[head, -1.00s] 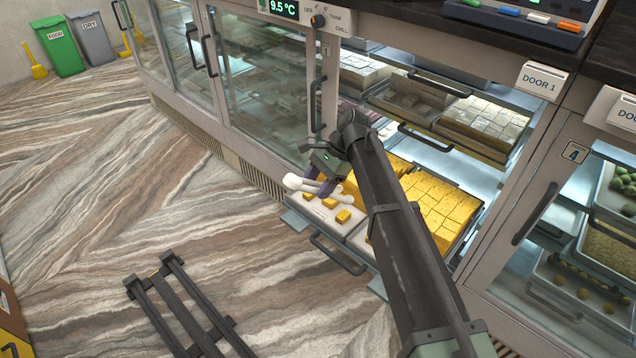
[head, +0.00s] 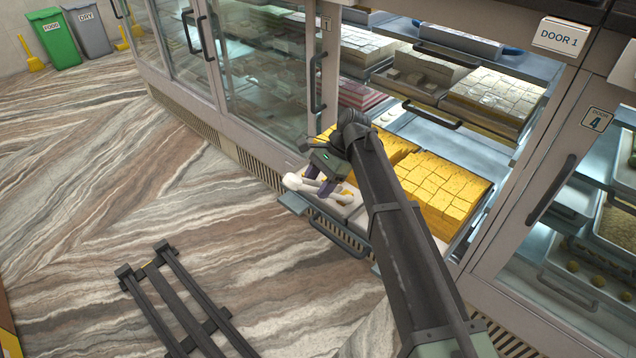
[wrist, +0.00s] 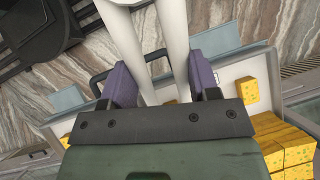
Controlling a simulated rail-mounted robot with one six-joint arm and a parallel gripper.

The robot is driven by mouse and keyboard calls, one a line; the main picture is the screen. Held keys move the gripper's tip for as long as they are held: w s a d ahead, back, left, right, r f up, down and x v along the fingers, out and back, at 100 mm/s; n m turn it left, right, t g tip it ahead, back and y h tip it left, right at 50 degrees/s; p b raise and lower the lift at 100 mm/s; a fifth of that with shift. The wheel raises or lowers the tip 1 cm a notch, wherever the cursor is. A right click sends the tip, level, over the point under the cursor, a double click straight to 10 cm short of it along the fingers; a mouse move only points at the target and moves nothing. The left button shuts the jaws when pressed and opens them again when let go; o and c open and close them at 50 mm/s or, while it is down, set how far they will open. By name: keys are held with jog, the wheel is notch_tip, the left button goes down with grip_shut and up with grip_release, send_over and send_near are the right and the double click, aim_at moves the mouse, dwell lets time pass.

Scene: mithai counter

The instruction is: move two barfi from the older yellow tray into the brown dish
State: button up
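My gripper (head: 326,187) has purple fingers and is closed around white tongs (head: 300,183). The wrist view shows the two tong arms (wrist: 182,55) spread between the fingers. The tongs are over the white front part of a pulled-out tray (head: 346,211). Yellow barfi stand in blocks in two areas, one partly behind my arm (head: 394,149) and one to its right (head: 440,187). A single barfi (wrist: 251,90) lies on the white tray surface in the wrist view. The tong tips are partly hidden. I cannot tell which tray is older. No brown dish shows.
A dark handle (head: 338,236) runs along the tray front. Shelves with pale sweets (head: 495,95) are behind, and a glass door (head: 560,190) stands at the right. The marbled floor (head: 240,240) is open in front of the counter.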

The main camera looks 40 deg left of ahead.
jog(key=c, duration=0.9)
jog(key=shift+r+p, duration=0.35)
notch_tip(320, 180, up, 11)
jog(key=p, duration=1.1)
jog(key=shift+r, duration=0.15)
